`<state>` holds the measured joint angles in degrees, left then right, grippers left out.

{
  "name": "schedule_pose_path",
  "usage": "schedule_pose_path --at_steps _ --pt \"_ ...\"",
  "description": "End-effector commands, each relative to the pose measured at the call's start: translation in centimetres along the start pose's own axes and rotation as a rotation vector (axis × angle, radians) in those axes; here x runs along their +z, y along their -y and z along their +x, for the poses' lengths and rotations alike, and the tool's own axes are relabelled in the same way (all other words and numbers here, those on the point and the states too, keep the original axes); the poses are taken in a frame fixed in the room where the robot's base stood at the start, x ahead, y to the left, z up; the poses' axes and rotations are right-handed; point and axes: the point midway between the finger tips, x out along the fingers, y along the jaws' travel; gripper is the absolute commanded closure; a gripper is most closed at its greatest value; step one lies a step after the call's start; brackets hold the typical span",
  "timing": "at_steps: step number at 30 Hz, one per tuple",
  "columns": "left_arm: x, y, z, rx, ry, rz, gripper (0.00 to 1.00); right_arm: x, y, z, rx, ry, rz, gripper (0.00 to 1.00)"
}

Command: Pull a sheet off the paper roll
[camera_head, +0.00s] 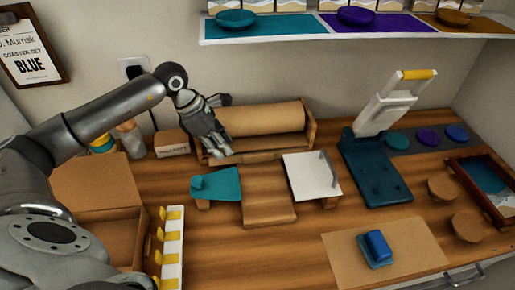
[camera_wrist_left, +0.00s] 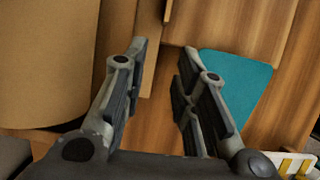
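The brown paper roll (camera_head: 268,119) lies in a wooden holder (camera_head: 311,128) at the back of the bench, below the wall. It also shows large at the left of the left wrist view (camera_wrist_left: 45,60). My left gripper (camera_head: 222,150) is at the left front of the roll, fingers pointing down toward the bench. In the left wrist view the fingers (camera_wrist_left: 162,62) are apart, with nothing visible held between them. The holder's front wooden edge shows behind the fingertips. I cannot tell whether a fingertip touches the paper. My right gripper is in neither view.
A teal piece (camera_head: 217,184), a wooden board (camera_head: 268,196) and a white plate with a handle (camera_head: 310,174) stand in front of the holder. A blue press (camera_head: 375,170) stands to the right. An open cardboard box (camera_head: 108,236) and a small box (camera_head: 171,143) are left.

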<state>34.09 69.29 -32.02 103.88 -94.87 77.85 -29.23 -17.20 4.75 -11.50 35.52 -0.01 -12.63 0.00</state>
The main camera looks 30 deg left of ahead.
Motion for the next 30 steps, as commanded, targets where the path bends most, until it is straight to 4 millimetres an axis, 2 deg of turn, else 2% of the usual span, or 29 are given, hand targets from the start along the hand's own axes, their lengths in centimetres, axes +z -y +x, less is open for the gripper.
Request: schedule_pose_path --at_steps 1,14,18,21,30 --pt "1.0 0.0 0.1 -0.002 0.004 0.001 0.73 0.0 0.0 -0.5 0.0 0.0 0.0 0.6" --pt "7.8 0.1 2.9 -0.003 0.003 0.001 0.73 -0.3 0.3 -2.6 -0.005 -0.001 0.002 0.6" --pt "7.5 0.1 5.6 -0.003 -0.003 -0.003 0.73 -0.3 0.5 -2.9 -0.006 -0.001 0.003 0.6" --pt "7.5 0.0 6.9 -0.003 -0.002 -0.002 0.73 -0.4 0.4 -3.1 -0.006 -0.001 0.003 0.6" --pt "7.4 0.0 8.2 0.0 -0.001 -0.001 0.73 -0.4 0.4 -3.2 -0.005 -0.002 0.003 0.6"
